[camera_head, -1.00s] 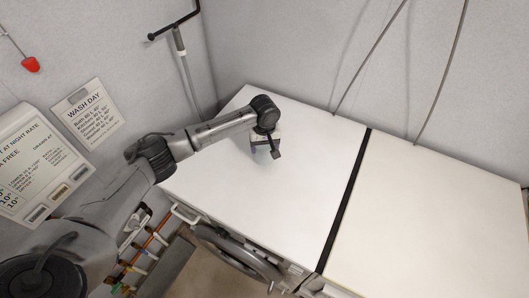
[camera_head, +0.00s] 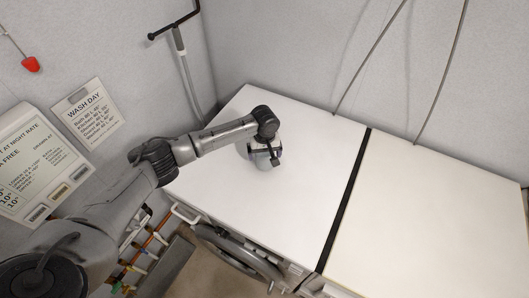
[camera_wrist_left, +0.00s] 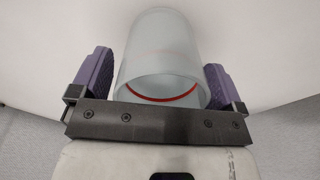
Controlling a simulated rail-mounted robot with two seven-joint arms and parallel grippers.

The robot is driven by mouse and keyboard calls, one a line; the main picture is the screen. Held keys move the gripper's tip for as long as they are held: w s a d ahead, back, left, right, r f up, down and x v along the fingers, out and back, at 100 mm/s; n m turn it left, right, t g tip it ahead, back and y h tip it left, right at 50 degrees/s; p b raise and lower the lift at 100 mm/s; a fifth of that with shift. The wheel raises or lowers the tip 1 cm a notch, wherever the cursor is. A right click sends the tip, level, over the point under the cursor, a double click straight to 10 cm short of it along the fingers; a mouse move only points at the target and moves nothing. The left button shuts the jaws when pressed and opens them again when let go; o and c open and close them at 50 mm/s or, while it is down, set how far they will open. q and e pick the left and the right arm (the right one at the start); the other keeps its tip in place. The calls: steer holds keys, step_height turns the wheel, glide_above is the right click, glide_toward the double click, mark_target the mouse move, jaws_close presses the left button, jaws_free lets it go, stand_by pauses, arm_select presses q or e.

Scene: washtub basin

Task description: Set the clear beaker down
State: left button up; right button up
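The clear beaker (camera_wrist_left: 160,60) is a pale see-through cylinder with a red ring near its closer end. In the left wrist view it lies between the two purple fingers of my left gripper (camera_wrist_left: 159,82). The fingers are spread wide, one on each side of it; I cannot tell whether they touch it. In the head view the beaker (camera_head: 261,160) shows grey below my left gripper (camera_head: 265,153), over the left part of the white top (camera_head: 300,190). I cannot tell whether its base rests on the top. My right gripper is not in view.
A black strip (camera_head: 345,200) splits the white top from a cream panel (camera_head: 430,225) on the right. Both surfaces are clear around the arm. Walls stand behind. A round metal door (camera_head: 238,252) and a handle (camera_head: 185,214) are at the front.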

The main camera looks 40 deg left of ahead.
arm_select(q)
steer(key=shift+r, duration=0.25)
step_height(320, 180, up, 11)
steer(key=shift+f, duration=0.2)
steer(key=shift+o, duration=0.4)
steer(key=shift+r, duration=0.65)
